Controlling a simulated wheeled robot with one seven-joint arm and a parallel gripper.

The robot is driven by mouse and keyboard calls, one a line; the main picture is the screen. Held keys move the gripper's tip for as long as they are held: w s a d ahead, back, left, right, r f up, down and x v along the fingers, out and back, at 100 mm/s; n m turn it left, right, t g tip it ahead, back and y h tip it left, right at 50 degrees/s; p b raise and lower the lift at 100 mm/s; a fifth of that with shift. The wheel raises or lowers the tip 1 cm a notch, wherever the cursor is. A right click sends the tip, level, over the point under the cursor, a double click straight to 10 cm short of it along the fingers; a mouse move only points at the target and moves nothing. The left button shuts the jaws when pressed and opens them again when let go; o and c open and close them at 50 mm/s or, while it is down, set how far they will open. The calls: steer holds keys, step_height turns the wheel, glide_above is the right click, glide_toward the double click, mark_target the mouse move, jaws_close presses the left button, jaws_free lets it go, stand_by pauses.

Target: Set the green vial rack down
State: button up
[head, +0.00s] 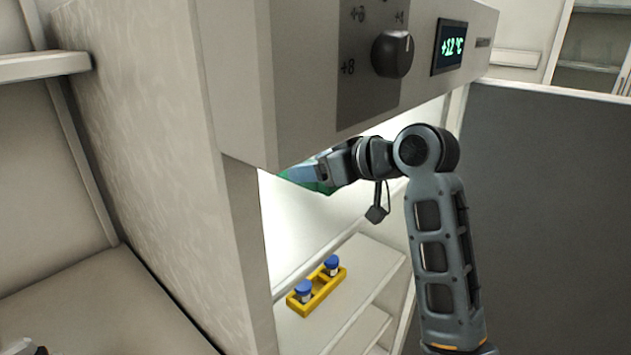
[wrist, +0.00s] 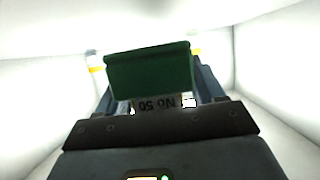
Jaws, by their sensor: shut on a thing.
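The green vial rack (wrist: 150,72) fills the middle of the wrist view, held between the two fingers of my gripper (wrist: 158,88). In the head view only a small strip of green rack (head: 322,188) shows beneath my gripper (head: 308,173). My gripper is shut on the rack inside the upper part of the cooled cabinet (head: 238,85). The cabinet's front panel hides much of the gripper and rack. I cannot tell whether the rack's underside touches anything.
A yellow rack (head: 320,292) with two blue-capped vials stands on a white shelf (head: 362,262) lower in the cabinet. The front panel carries a knob (head: 392,54) and a display (head: 450,47) reading +12 °C. White walls close in on both sides in the wrist view.

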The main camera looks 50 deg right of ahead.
steer(key=shift+f, duration=1.65)
steer(key=shift+f, duration=0.15)
steer(key=o, duration=1.1)
steer(key=shift+r, duration=0.2)
steer(key=v, duration=1.2)
steer(key=shift+f, duration=0.1)
